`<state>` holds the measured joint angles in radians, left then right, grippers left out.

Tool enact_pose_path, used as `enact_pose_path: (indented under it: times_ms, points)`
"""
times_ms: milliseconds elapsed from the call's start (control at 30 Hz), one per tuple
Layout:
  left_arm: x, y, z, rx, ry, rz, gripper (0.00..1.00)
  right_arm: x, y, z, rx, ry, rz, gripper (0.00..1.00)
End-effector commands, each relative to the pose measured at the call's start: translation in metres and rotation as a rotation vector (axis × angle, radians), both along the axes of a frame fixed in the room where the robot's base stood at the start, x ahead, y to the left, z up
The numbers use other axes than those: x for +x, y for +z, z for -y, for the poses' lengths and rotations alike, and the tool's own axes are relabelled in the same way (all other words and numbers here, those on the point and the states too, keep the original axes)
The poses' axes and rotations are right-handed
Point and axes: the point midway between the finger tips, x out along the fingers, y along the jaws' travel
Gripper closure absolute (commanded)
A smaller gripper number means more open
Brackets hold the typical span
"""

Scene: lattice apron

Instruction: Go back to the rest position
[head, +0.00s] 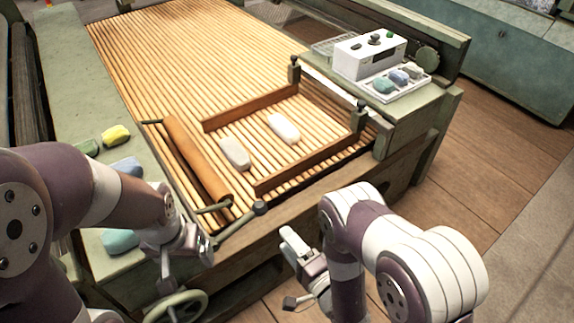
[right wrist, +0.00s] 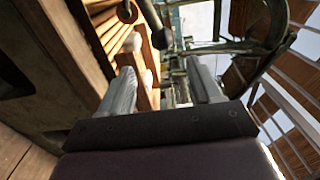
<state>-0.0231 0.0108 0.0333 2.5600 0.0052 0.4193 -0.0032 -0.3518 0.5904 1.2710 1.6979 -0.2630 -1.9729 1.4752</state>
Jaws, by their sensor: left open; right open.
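My left gripper (head: 192,247) is at the lower left in the head view, over the near left corner of the green-framed machine, beside the near end of the brown roller (head: 197,160). It looks open and holds nothing I can see. My right gripper (head: 296,262) is in front of the machine's near edge, clear of the slatted bed (head: 190,55). In the right wrist view, the right gripper's (right wrist: 162,92) two grey fingers stand apart with nothing held between them.
A yellow piece (head: 116,135), a green piece (head: 88,147) and blue pieces (head: 127,166) lie on the left ledge. A white control box (head: 369,55) and a tray (head: 399,93) of small pieces stand at the right. A handwheel (head: 176,307) is below the left gripper.

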Motion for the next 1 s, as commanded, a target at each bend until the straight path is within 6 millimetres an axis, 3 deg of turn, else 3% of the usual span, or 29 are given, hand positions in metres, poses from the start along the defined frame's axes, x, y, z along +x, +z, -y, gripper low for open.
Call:
enact_pose_path:
  times_ms: [167, 233, 367, 400, 467, 567, 667, 800, 900, 1000]
  points:
    - [0.000, 0.000, 0.000, 0.000, 0.000, 0.000, 0.16, 0.000, -0.001, 0.000, -0.028, 0.001, 0.013, 0.36]
    - [0.000, 0.000, 0.000, 0.000, 0.000, 0.000, 0.16, -0.002, -0.022, -0.001, -0.172, 0.015, -0.013, 0.36]
    - [0.000, 0.000, 0.000, 0.000, 0.000, 0.000, 0.16, -0.027, -0.097, 0.016, -0.690, 0.150, -0.212, 0.36]
    - [0.000, 0.000, 0.000, 0.000, 0.000, 0.000, 0.16, -0.032, -0.110, 0.025, -0.862, 0.221, -0.271, 0.36]
    - [0.000, 0.000, 0.000, 0.000, 0.000, 0.000, 0.16, -0.038, -0.116, 0.044, -1.084, 0.339, -0.359, 0.36]
    - [0.000, 0.000, 0.000, 0.000, 0.000, 0.000, 0.16, -0.052, -0.097, 0.077, -1.336, 0.547, -0.492, 0.36]
    - [0.000, 0.000, 0.000, 0.000, 0.000, 0.000, 0.16, -0.071, -0.059, 0.104, -1.458, 0.734, -0.601, 0.36]
    - [0.000, 0.000, 0.000, 0.000, 0.000, 0.000, 0.16, -0.097, 0.012, 0.132, -1.497, 0.918, -0.702, 0.36]
    - [0.000, 0.000, 0.000, 0.000, 0.000, 0.000, 0.16, -0.106, 0.065, 0.146, -1.473, 0.898, -0.723, 0.36]
    - [0.000, 0.000, 0.000, 0.000, 0.000, 0.000, 0.16, -0.076, 0.111, 0.160, -1.480, 0.691, -0.631, 0.36]
